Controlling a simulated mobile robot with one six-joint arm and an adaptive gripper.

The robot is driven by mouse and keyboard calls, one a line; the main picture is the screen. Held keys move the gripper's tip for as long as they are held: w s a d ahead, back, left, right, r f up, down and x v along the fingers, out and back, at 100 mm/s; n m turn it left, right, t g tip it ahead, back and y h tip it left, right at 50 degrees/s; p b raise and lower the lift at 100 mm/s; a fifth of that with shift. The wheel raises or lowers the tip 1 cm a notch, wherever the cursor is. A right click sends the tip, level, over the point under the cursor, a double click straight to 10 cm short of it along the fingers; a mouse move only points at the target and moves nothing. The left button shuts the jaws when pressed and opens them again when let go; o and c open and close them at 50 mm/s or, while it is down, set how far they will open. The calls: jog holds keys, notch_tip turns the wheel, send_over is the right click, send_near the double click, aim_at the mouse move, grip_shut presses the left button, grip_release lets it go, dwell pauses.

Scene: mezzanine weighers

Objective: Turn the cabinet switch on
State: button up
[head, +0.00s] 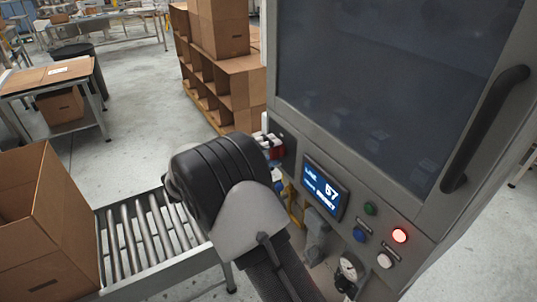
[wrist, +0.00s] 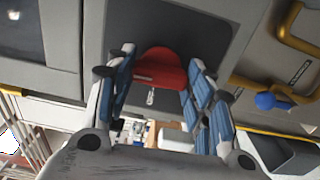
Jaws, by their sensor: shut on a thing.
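The cabinet switch has a red handle (wrist: 160,68) on a dark grey plate in the wrist view. My gripper (wrist: 162,76) has its blue-padded fingers on both sides of the red handle and is shut on it. In the head view the cabinet (head: 290,108) stands at the right, and a bit of red shows at its left edge beside my arm. My arm's dark wrist hides most of the gripper and the switch there, so I cannot tell the handle's exact angle.
The cabinet front has a lit display (head: 326,188), a glowing red lamp (head: 399,235), several buttons and a black door handle (head: 484,128). A roller conveyor (head: 150,238) with an open carton (head: 50,225) lies left. Yellow pipes (wrist: 290,38) are right of the switch in the wrist view.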

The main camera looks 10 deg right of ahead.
jog(key=shift+m, duration=0.3)
jog(key=o, duration=1.1)
jog(key=shift+c, duration=0.2)
jog(key=v, duration=1.2)
